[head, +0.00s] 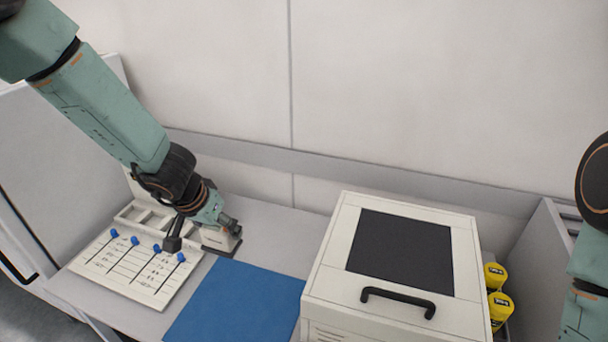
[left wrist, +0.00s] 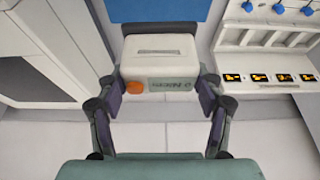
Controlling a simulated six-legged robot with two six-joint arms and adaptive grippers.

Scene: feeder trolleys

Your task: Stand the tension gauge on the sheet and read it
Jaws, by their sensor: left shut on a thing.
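The tension gauge (head: 220,240) is a small white box on the grey surface, just behind the sheet's back left corner in the head view. In the left wrist view the gauge (left wrist: 160,56) shows a slot on top and an orange button. My left gripper (head: 221,227) is shut on it, one finger at each side, as the left wrist view (left wrist: 160,80) shows. I cannot tell if the gauge touches the surface. The blue sheet (head: 235,305) lies flat and bare; its edge tops the left wrist view (left wrist: 165,9). My right gripper is out of view.
A white panel (head: 108,283) with several blue knobs lies left of the sheet. A large white box (head: 322,262) with a dark top and black handle stands right of it. Yellow canisters (head: 499,305) stand beyond that box. A pale wall (head: 420,90) closes the back.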

